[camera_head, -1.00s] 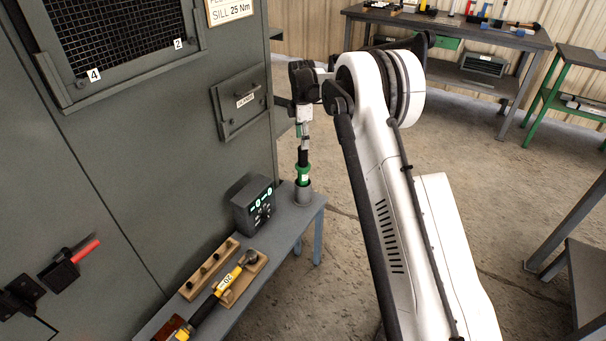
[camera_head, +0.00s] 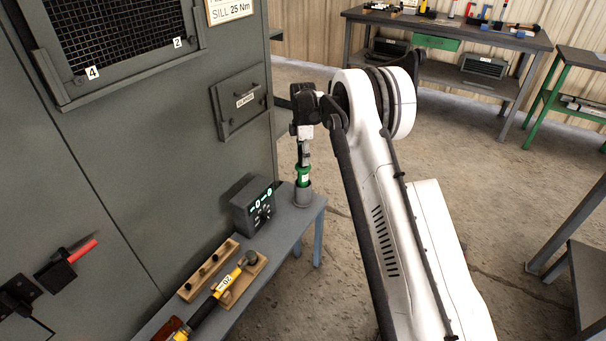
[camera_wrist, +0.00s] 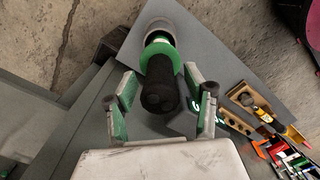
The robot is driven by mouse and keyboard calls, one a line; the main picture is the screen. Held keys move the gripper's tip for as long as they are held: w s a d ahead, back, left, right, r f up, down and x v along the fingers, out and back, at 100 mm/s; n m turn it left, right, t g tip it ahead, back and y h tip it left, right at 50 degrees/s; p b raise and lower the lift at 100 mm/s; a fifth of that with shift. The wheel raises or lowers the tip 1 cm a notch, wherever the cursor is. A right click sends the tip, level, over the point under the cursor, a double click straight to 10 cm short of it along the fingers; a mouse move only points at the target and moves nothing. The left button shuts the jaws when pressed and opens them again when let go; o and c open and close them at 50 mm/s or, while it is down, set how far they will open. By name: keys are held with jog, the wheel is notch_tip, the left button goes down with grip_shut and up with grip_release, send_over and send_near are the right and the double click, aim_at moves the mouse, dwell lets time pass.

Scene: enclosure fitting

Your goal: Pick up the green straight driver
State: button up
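The green straight driver (camera_head: 303,177) stands upright in a grey round holder (camera_head: 303,197) at the far end of the narrow bench. In the wrist view its black top end (camera_wrist: 160,92) faces me, with a green collar below it and the holder (camera_wrist: 158,22) beyond. My gripper (camera_head: 304,150) is directly above the driver, pointing down. In the wrist view my gripper (camera_wrist: 161,74) is open, one finger on each side of the driver's upper part, with gaps visible. The driver's black top is largely hidden by the gripper in the head view.
A dark control box (camera_head: 253,205) with green displays stands close to the holder. Wooden blocks (camera_head: 210,268) and a yellow-black tool (camera_head: 222,292) lie nearer on the bench (camera_head: 283,240). The grey cabinet wall (camera_head: 150,130) rises on the left. Open floor lies right of the bench.

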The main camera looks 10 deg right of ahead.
grip_shut()
jog(key=shift+r, duration=0.1)
notch_tip(320, 180, up, 21)
jog(key=p, duration=0.4)
dwell(1.0)
